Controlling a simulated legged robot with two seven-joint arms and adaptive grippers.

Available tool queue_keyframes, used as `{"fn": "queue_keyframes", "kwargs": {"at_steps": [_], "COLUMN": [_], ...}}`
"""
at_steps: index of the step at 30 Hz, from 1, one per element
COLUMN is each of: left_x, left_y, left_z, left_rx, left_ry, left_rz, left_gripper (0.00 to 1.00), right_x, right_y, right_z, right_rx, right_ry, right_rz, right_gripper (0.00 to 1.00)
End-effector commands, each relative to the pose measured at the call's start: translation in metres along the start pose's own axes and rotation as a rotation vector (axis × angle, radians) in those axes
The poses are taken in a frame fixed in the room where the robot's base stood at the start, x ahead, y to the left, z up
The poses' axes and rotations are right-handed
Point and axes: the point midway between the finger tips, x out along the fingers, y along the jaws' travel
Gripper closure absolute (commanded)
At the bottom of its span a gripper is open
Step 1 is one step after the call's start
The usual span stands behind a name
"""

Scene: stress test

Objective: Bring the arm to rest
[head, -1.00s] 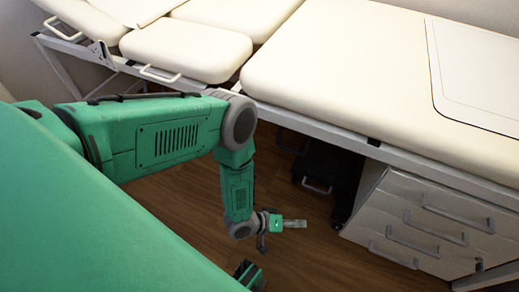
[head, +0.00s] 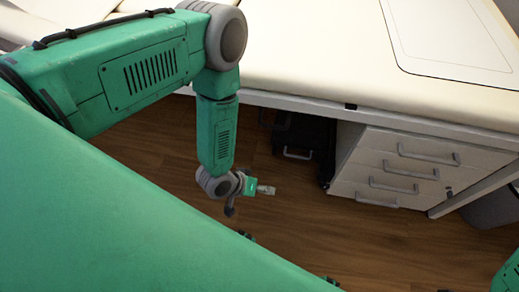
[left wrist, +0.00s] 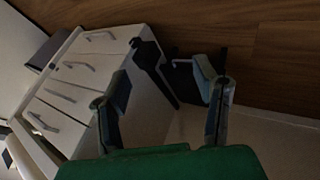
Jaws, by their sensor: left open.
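My left arm comes in from the left in the head view, bent at the elbow, its forearm hanging down over the wooden floor. My left gripper (head: 250,192) is at its lower end, small in the picture, in front of the cabinet and empty. In the left wrist view my left gripper (left wrist: 165,92) shows two fingers spread apart with nothing between them. My right gripper is not seen.
A cream padded bench (head: 310,55) runs across the back. Under it stand a white cabinet with several drawers (head: 400,165) and a dark case (head: 300,140). A grey bin (head: 490,208) is at the right. The wooden floor (head: 370,240) in front is clear.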

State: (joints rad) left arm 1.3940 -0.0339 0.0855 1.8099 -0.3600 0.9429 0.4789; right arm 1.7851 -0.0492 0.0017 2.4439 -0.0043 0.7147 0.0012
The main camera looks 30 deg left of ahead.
Motion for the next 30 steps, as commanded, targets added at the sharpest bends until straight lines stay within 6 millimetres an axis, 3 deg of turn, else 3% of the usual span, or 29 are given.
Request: {"fn": "queue_keyframes", "kwargs": {"at_steps": [12,15,17,24,27,30], "left_x": [0.0,-0.012,-0.033,-0.178,-0.228,-0.26], "left_y": [-0.001,-0.001,-0.002,-0.011,-0.014,-0.016], "left_z": [0.0,-0.001,-0.002,0.006,0.013,0.018], "left_rx": [-0.002,0.012,0.035,0.177,0.215,0.238], "left_ry": [0.001,-0.013,-0.038,-0.239,-0.316,-0.367], "left_rz": [0.002,-0.019,-0.056,-0.293,-0.364,-0.406], "left_gripper": [0.45,0.45,0.45,0.45,0.45,0.45], "right_x": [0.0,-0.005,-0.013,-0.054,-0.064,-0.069], "right_y": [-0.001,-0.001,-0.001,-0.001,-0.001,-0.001], "right_z": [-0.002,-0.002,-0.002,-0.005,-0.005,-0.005], "right_rx": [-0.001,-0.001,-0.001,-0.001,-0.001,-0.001], "right_ry": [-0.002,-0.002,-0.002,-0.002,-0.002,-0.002], "right_rz": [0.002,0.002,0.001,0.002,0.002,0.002], "right_gripper": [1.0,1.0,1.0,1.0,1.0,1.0]}}
